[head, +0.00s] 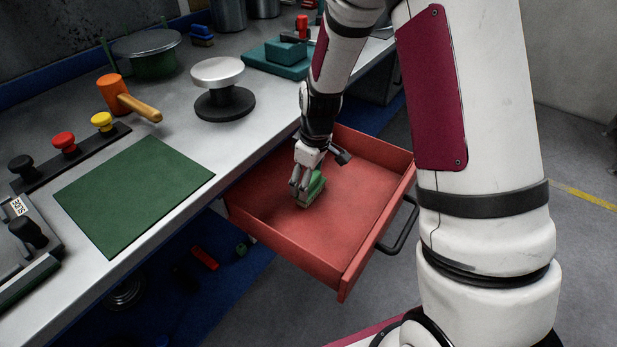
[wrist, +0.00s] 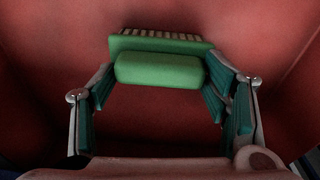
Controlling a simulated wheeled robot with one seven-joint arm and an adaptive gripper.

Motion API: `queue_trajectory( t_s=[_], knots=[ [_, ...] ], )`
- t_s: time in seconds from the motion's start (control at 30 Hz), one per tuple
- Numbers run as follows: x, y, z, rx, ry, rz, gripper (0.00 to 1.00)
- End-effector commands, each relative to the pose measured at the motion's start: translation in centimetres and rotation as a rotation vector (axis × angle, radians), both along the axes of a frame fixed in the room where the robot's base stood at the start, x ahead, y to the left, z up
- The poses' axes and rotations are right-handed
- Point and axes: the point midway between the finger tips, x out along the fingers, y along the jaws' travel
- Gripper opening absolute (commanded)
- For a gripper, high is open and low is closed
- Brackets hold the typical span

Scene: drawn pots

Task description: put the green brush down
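The green brush (head: 315,187) is inside the open red drawer (head: 355,205), low down by the drawer's floor. The wrist view shows its rounded green handle (wrist: 158,70) and a strip of pale bristles along its far edge. My gripper (head: 304,182) reaches down into the drawer. In the wrist view its two teal-padded fingers (wrist: 160,85) close on the two ends of the handle, with no clear gap. I cannot tell whether the bristles touch the drawer floor. The gripper hides part of the brush in the head view.
The drawer floor around the brush is bare, with red walls close by. The grey bench (head: 190,145) holds a green mat (head: 135,195), an orange mallet (head: 113,94) and a round stand (head: 222,95). A black handle (head: 400,228) is on the drawer front.

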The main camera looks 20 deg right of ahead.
Motion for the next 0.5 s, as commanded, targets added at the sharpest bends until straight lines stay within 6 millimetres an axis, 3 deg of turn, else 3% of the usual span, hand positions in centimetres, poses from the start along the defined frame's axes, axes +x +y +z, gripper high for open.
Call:
queue_trajectory(
  t_s=[0.37,0.5],
  knots=[
    [0.0,0.0,0.1,0.000,0.000,0.000,0.84],
    [0.0,0.0,1.0,0.000,-0.003,0.000,0.84]
  ],
)
